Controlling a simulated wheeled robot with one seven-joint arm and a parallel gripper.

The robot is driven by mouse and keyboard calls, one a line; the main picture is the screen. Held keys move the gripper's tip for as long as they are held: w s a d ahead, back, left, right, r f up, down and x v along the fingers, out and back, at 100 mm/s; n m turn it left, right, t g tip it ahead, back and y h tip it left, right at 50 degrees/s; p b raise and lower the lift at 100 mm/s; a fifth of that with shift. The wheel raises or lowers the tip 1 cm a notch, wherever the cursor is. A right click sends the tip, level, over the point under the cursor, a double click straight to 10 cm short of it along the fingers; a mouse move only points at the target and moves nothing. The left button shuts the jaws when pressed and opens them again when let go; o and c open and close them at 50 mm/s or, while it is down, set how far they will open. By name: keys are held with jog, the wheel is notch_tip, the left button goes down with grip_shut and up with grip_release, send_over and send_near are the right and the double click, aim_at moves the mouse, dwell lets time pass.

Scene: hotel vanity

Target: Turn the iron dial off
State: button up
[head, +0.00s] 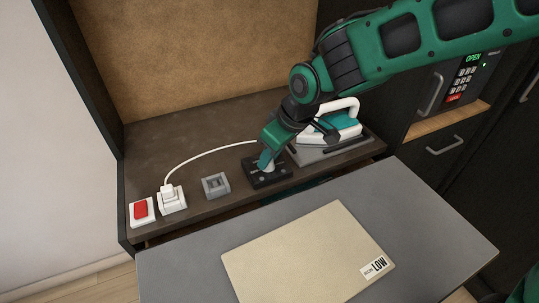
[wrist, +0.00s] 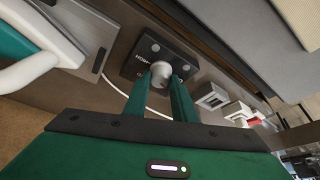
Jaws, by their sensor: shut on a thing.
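The iron dial is a grey round knob (wrist: 161,69) on a black plate (head: 257,181); the plate also shows in the wrist view (wrist: 148,46). My gripper (head: 266,161) reaches down to it from above. In the wrist view the two green fingers (wrist: 161,82) stand on either side of the knob, shut on it. Lettering that seems to read HIGH shows on the plate beside the knob. Any other marks and the pointer are hidden or too small to read. The white and teal iron (head: 340,122) rests on its grey stand just right of the dial.
A grey switch (head: 216,186), a white plug in its socket (head: 172,199) and a red switch (head: 141,210) stand left of the dial. A white cord (head: 205,151) curves behind them. A grey board with a beige panel (head: 305,250) lies in front. A safe (head: 465,85) stands right.

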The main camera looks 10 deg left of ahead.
jog(key=shift+w+d+n+g, duration=0.15)
jog(key=shift+n+g, duration=0.15)
jog(key=shift+n, duration=0.55)
jog(key=shift+w+n+g, duration=0.1)
jog(key=shift+n+g, duration=0.2)
jog(key=shift+n, duration=0.85)
jog(key=o, duration=1)
jog(key=v, duration=1)
jog(key=shift+w+d+r, duration=0.1)
jog(key=shift+d+r, duration=0.15)
jog(key=shift+d, duration=0.1)
